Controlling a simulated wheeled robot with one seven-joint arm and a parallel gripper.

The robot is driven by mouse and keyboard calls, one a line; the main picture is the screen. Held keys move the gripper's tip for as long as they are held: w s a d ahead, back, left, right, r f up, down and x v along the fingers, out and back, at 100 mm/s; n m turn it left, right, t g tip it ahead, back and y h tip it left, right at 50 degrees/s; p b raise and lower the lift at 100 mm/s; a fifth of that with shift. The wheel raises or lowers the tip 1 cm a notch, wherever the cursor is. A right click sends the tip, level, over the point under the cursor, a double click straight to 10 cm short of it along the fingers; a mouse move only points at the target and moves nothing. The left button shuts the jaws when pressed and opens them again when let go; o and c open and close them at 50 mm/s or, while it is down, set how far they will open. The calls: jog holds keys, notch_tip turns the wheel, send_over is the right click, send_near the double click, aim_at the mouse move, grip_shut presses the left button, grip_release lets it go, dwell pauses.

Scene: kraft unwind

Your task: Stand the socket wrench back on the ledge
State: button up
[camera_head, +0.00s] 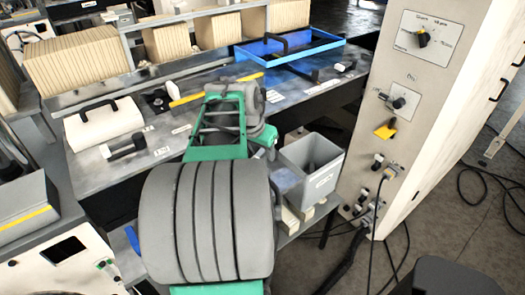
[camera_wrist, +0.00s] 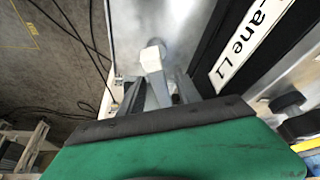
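In the wrist view, my gripper (camera_wrist: 160,82) has two grey fingers pointing away from the camera, over a pale grey surface. A pale, blunt-ended piece (camera_wrist: 152,56) shows between and just beyond the fingertips. I cannot tell whether the fingers touch it, or whether it is part of the socket wrench. In the head view, my green and grey arm reaches over the workbench (camera_head: 95,170), and the fingers cannot be made out. No socket wrench can be named for certain there. A dark-handled tool (camera_head: 124,148) lies at the bench's left front.
A blue tray (camera_head: 338,42) and a yellow bar (camera_head: 215,89) lie on the bench. A grey bin (camera_head: 318,165) stands below its right side. A control cabinet (camera_head: 425,110) stands at right. In the wrist view, a "Lane L1" label (camera_wrist: 250,45) is beside the fingers.

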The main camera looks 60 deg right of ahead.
jog(key=shift+r, duration=0.35)
jog(key=v, duration=1.2)
jog(key=w+a+f+n+t, duration=0.2)
jog(key=w+a+f+n, duration=0.2)
jog(key=w+a+n, duration=0.5)
jog(key=w+a+f+n+y, duration=0.1)
jog(key=a+f+n, duration=0.2)
jog(key=a, duration=0.6)
jog(key=w+a+f+n+t+y, duration=0.1)
jog(key=a+f+n+y, duration=0.1)
jog(key=a, duration=0.8)
jog(key=w+a+f+n+y, duration=0.1)
jog(key=a+f+n, duration=0.3)
jog(key=a, duration=0.6)
jog(key=shift+f+n+t+y, duration=0.3)
jog(key=shift+n+t, duration=0.1)
jog(key=shift+n, duration=0.2)
